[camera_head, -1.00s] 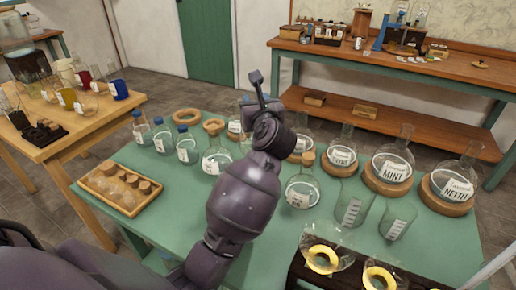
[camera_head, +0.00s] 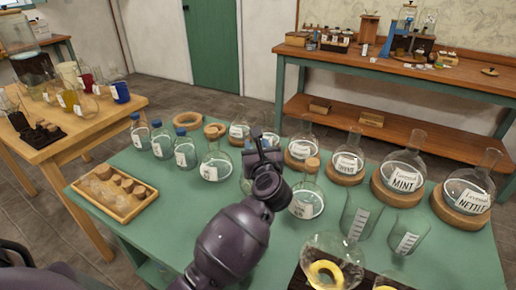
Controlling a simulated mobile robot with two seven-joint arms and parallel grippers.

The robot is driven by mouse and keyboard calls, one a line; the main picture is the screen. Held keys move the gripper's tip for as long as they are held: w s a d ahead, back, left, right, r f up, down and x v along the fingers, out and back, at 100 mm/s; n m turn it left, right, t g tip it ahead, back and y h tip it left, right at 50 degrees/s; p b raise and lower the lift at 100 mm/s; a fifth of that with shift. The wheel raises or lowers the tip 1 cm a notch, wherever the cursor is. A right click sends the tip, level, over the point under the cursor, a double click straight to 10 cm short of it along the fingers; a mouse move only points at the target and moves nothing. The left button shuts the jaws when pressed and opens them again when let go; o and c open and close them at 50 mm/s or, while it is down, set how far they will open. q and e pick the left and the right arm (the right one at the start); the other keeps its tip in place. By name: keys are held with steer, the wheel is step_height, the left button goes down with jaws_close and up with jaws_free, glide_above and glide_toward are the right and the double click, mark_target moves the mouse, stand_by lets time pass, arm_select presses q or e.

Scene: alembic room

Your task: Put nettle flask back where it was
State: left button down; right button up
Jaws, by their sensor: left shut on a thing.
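A large round glass flask labelled Nettle (camera_head: 467,193) stands upright in a cork ring (camera_head: 459,212) at the right end of the green table (camera_head: 150,215). My left gripper (camera_head: 258,137) is over the middle of the table, well left of that flask and apart from it. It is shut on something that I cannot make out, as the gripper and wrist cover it. My right gripper is not in view.
A Mint flask (camera_head: 402,178) stands left of the Nettle flask. An empty cork ring (camera_head: 187,120) lies at the back left. Beakers (camera_head: 406,236), a corked flask (camera_head: 306,200), blue-capped bottles (camera_head: 185,153) and a wooden tray (camera_head: 112,193) crowd the table. Some front table surface is bare.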

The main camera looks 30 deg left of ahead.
arm_select(q)
steer(key=c, duration=1.1)
jaws_free()
steer(key=o, duration=0.4)
steer(key=v, duration=0.6)
steer(key=shift+s+r, duration=0.1)
steer(key=shift+r, duration=0.1)
steer(key=shift+s+d, duration=0.5)
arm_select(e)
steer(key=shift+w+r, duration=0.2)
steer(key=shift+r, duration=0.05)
